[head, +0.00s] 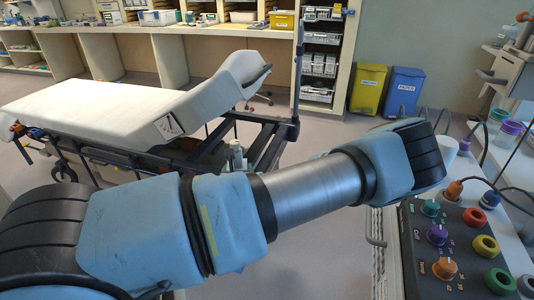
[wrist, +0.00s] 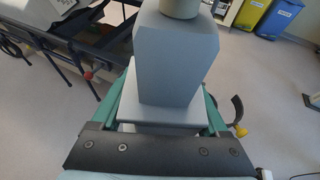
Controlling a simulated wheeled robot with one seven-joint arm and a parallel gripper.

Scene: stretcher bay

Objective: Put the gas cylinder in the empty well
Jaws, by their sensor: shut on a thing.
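In the wrist view, a grey, flat-sided body with a round beige top stands between my fingers; I take it to be the gas cylinder (wrist: 175,55). My gripper (wrist: 166,112) is shut on it, with a teal finger at each side. A flat grey plate shows at its lower end. In the head view my arm reaches across to the right, and neither the gripper nor the held thing can be made out. I cannot make out the empty well in either view.
A stretcher (head: 90,110) with a white mattress and dark frame stands at the left. A control panel (head: 450,245) with coloured knobs is close at the right. Yellow (head: 368,88) and blue (head: 404,90) bins stand by the wall. Open floor (wrist: 275,95) lies right of my gripper.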

